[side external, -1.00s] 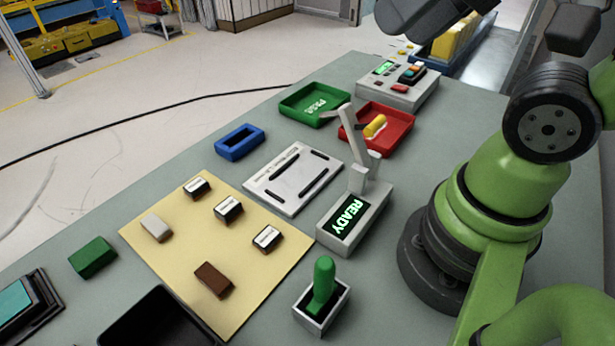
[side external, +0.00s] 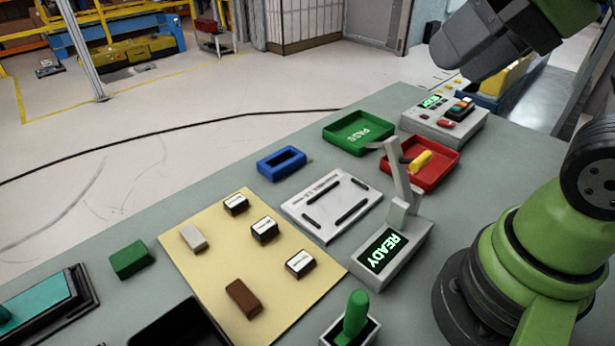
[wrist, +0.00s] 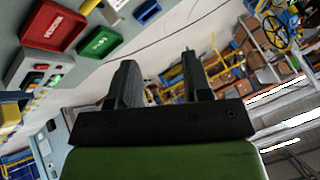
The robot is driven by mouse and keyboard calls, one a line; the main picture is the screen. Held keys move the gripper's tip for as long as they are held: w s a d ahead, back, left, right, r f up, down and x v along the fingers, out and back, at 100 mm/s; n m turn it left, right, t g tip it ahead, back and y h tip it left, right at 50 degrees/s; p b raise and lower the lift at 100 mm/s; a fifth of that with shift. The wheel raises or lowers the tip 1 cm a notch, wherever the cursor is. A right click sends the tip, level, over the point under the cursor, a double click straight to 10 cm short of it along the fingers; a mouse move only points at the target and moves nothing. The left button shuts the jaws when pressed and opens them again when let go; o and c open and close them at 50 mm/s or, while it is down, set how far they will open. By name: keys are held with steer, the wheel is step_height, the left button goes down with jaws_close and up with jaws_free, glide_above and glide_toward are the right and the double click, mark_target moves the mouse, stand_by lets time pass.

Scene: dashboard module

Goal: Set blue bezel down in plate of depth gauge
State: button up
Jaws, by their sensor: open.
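The blue bezel (side external: 268,168), a rectangular frame with an open middle, lies flat on the grey table in the side view. It also shows at the top of the wrist view (wrist: 147,11). To its right and nearer is a white plate (side external: 318,222) with several dark slots, touching or close to a grey device with a lever and a READY screen (side external: 384,249). My gripper (wrist: 160,75) is open and empty in the wrist view, well away from the bezel. In the side view its dark body is at the upper right, with the fingertips not clearly visible.
A green PASS tray (side external: 340,146) and a red tray (side external: 445,178) holding a yellow part (side external: 420,161) stand behind the plate. A tan mat (side external: 215,265) with several small blocks lies in front. A green-handled joystick (side external: 354,318) stands nearer. The table around the bezel is clear.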

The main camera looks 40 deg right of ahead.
steer(key=w+r+m+g, duration=0.1)
steer(key=w+r+m, duration=0.15)
steer(key=w, duration=0.45)
steer(key=m+g+h, duration=0.2)
steer(key=m+g, duration=0.4)
steer(key=m, duration=0.5)
glide_above(288, 162)
steer(key=f, duration=1.8)
steer(key=a+f, duration=0.1)
steer(key=f, duration=0.9)
steer(key=shift+w, duration=0.25)
steer(key=shift+d+f, duration=0.1)
steer(key=shift+f, duration=0.05)
steer(key=shift+f, duration=0.1)
steer(key=shift+s+d+f, duration=0.15)
steer(key=shift+d+f, duration=0.05)
steer(key=shift+f, duration=0.55)
steer(key=shift+s+d+f, duration=0.15)
steer(key=shift+d+f, duration=0.05)
steer(key=shift+f, duration=1.4)
